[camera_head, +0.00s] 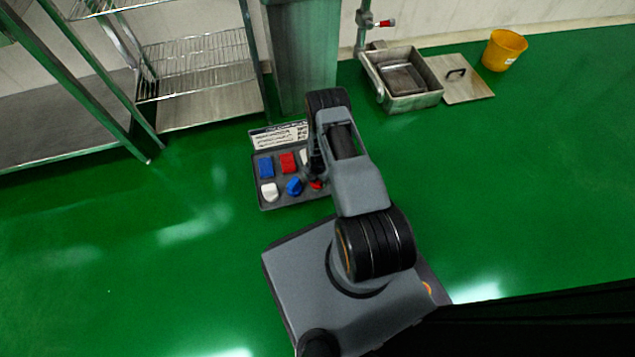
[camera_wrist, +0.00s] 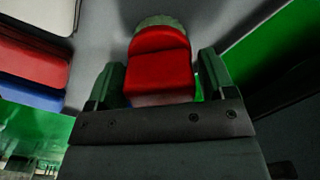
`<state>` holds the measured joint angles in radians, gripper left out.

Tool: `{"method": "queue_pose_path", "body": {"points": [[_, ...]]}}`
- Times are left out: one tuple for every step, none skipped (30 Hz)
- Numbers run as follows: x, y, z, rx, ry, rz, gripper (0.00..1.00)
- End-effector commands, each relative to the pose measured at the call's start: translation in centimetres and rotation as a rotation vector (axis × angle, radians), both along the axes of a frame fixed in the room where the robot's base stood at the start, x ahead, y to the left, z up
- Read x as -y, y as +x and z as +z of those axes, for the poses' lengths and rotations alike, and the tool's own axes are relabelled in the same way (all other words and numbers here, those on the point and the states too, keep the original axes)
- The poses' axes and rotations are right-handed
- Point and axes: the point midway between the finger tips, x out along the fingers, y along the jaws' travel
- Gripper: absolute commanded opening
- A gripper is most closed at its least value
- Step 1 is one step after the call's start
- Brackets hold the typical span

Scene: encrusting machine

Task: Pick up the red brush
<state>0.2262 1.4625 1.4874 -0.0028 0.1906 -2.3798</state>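A grey tray (camera_head: 281,202) lies on the green floor and holds several blue, red and white items. A small red piece (camera_head: 317,184) shows at the tray's front right, partly hidden by my arm; it looks like the red brush. In the wrist view the red brush (camera_wrist: 161,62) sits between the two fingers of my gripper (camera_wrist: 165,78), with a pale fringe at its far end. The fingers stand apart, one on each side, with a thin gap at the right; any contact is unclear. In the head view my gripper (camera_head: 316,170) is over the tray's right side.
A larger red block (camera_head: 288,162) and a blue block (camera_head: 266,167) sit in the tray's back row. A white piece (camera_head: 268,193) and a blue piece (camera_head: 294,187) are in front. A metal rack (camera_head: 197,75) stands behind left; a sink (camera_head: 410,101) stands behind right.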

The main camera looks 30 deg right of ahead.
Motion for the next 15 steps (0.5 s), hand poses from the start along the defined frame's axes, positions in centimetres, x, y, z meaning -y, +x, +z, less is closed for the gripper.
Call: {"method": "queue_pose_path", "body": {"points": [[0.0,0.0,0.01,0.0,0.0,0.0,0.71],[0.0,0.0,0.01,0.0,0.0,0.0,0.69],[0.0,-0.01,0.01,0.0,0.0,0.0,0.65],[0.01,-0.01,0.01,0.0,0.0,0.0,0.62],[0.0,-0.01,0.01,0.0,0.0,0.0,0.59],[0.0,-0.01,0.01,0.0,0.0,0.0,0.55],[0.0,-0.01,0.01,0.0,0.0,0.0,0.52],[0.0,-0.01,0.01,0.0,0.0,0.0,0.49],[0.0,-0.01,0.01,0.0,0.0,0.0,0.46],[0.0,-0.01,0.01,0.0,0.0,0.0,0.43],[0.0,-0.01,0.0,0.0,0.0,0.0,0.4],[0.0,-0.01,0.0,0.0,0.0,0.0,0.36],[0.01,0.01,0.02,0.0,0.0,0.0,0.34],[0.01,0.01,0.02,0.0,0.0,0.0,0.3],[0.01,0.01,0.02,0.0,0.0,0.0,0.3]]}}
